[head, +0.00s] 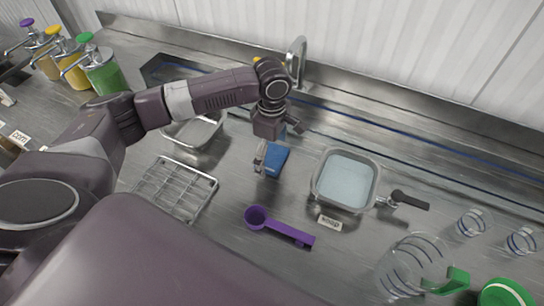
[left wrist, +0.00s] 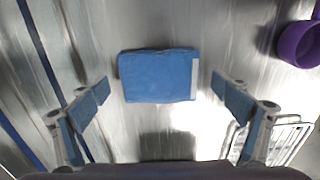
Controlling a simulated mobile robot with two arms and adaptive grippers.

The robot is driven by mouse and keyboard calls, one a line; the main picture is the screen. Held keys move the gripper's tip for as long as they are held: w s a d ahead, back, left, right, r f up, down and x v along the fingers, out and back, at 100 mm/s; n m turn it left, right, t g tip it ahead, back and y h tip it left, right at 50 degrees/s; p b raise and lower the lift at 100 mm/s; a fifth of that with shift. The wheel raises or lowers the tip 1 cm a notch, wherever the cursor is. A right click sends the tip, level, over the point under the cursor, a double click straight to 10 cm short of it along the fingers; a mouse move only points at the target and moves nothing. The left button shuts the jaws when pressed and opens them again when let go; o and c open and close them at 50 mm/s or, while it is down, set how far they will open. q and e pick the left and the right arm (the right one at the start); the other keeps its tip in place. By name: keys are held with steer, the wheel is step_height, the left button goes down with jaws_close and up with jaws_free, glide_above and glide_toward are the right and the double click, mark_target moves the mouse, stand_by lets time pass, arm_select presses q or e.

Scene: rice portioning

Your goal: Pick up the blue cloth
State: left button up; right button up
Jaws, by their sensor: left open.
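The blue cloth (head: 276,159) lies folded on the steel counter in the middle of the head view. It has a pale strip along one edge. In the left wrist view the cloth (left wrist: 157,76) lies flat, between and beyond the fingers. My left gripper (head: 277,143) is just above the cloth in the head view, pointing down. In the left wrist view its two fingers (left wrist: 160,101) are wide apart, with nothing between the pads. My right gripper is not seen.
A purple scoop (head: 280,228) and a wire rack (head: 175,189) lie nearby. A clear jug (head: 412,266) and glasses (head: 472,222) stand at right. The counter around the cloth is bare.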

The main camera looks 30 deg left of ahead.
arm_select(q)
steer(key=c, duration=1.2)
steer(key=shift+o, duration=0.2)
steer(key=shift+r, duration=0.1)
step_height(320, 180, up, 14)
steer(key=b, duration=0.2)
step_height(320, 180, up, 4)
steer(key=r, duration=0.1)
glide_above(273, 156)
steer(key=shift+s+a+r+p, duration=0.1)
steer(key=shift+r+p, duration=0.35)
steer(key=shift+p, duration=0.05)
steer(key=o, duration=0.3)
steer(key=shift+c, duration=1.3)
